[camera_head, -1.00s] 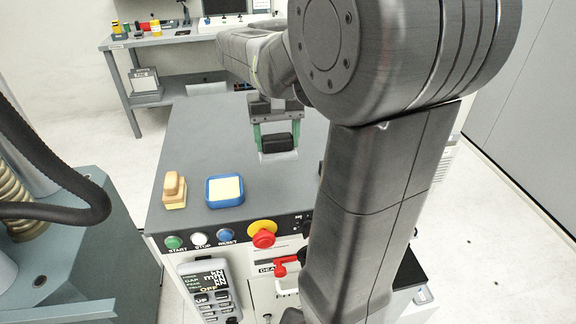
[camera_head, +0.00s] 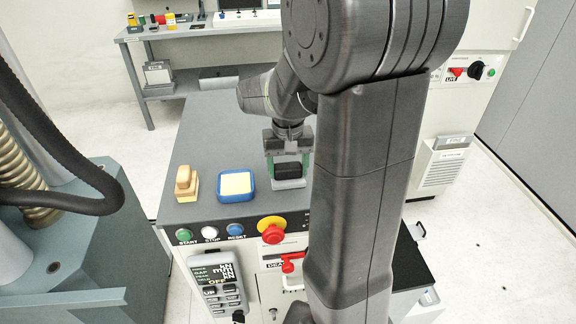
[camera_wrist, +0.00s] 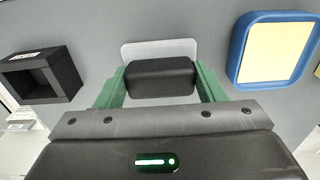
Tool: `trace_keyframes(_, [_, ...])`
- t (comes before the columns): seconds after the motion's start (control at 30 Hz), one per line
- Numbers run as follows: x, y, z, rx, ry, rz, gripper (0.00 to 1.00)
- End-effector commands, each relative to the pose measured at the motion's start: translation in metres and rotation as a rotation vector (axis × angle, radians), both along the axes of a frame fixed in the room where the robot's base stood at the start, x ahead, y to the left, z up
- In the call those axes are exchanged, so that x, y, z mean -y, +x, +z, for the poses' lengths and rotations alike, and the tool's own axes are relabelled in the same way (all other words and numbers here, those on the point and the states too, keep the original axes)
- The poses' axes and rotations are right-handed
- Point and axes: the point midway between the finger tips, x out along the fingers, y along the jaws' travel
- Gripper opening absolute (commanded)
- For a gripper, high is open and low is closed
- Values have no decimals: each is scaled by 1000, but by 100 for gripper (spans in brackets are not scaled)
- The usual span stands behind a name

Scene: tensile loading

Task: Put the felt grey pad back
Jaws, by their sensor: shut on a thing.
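My gripper (camera_head: 288,165) is shut on the black grip of the felt grey pad (camera_head: 289,184), over the grey console top, to the right of a blue-rimmed yellow pad. In the wrist view the black grip lies between the green fingers (camera_wrist: 160,82), and the pale grey pad (camera_wrist: 160,48) shows beyond it. The pad looks level and close to the console top. I cannot tell whether it touches the top.
The blue-rimmed yellow pad (camera_head: 237,184) and a tan wooden block (camera_head: 186,183) stand on the console top (camera_head: 215,130). Buttons and a red knob (camera_head: 272,232) line its front. A black open box (camera_wrist: 42,75) shows at left in the wrist view.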

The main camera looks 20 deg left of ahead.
Motion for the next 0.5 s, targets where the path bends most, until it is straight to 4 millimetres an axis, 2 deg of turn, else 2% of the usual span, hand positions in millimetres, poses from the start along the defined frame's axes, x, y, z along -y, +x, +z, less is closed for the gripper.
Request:
trace_keyframes(0.1, [0,0,-2,0,0,0,38])
trace_keyframes(0.13, [0,0,-2,0,0,0,65])
trace_keyframes(0.23, [0,0,-1,0,0,0,85])
trace_keyframes(0.5, [0,0,-1,0,0,0,85])
